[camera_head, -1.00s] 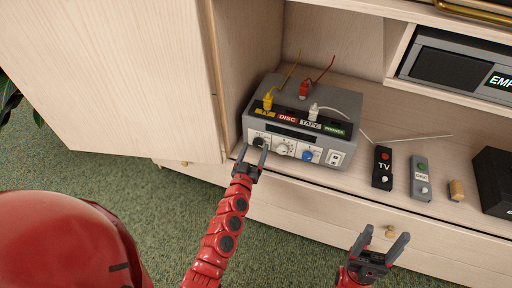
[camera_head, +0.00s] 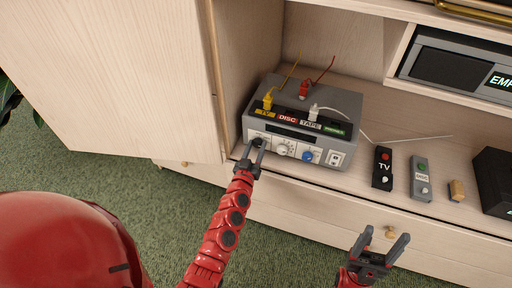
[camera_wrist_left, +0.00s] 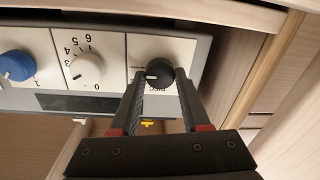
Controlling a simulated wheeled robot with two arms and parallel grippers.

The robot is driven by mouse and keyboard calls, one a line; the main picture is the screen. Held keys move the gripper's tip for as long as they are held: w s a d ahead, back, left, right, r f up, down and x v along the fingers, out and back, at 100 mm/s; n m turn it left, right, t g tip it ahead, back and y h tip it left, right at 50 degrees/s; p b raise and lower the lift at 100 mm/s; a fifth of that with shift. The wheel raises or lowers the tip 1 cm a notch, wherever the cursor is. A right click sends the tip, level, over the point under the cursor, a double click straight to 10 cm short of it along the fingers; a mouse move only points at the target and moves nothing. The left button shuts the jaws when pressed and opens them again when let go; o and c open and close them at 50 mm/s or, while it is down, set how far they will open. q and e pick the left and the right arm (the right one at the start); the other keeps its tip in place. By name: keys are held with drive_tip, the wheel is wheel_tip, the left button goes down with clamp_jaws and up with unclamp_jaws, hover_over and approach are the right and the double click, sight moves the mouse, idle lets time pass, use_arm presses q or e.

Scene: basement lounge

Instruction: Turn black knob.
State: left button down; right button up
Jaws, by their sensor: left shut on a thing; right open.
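The black knob (camera_wrist_left: 157,74) is on the front panel of a grey box (camera_head: 350,151), at the panel's left end in the head view. In the left wrist view a white mark shows on the knob's face. My left gripper (camera_head: 258,143) is at the panel, its fingers on either side of the knob and shut on it. The fingers (camera_wrist_left: 162,78) also show in the left wrist view. In the head view the fingers partly cover the knob. My right gripper (camera_head: 386,243) is open and empty in front of the drawer.
Beside the black knob are a white dial (camera_head: 283,149) and a blue knob (camera_head: 308,156). Yellow, red and white plugs stand on the box. Two remotes (camera_head: 382,168) (camera_head: 421,178) lie to its right. An open cabinet door (camera_head: 120,80) stands to the left.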

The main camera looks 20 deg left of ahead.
use_arm(q)
drive_tip(key=n+b, duration=0.1)
drive_tip(key=n, duration=0.4)
drive_tip(key=shift+a+f+b, duration=0.1)
drive_tip(key=shift+a+b, duration=0.05)
drive_tip(key=shift+b, duration=0.2)
drive_tip(key=shift+n+g+b, duration=0.3)
drive_tip(key=shift+n+b, duration=0.1)
drive_tip(key=shift+n, duration=1.4)
drive_tip(key=shift+c, duration=1.9)
unclamp_jaws()
drive_tip(key=shift+s, duration=0.1)
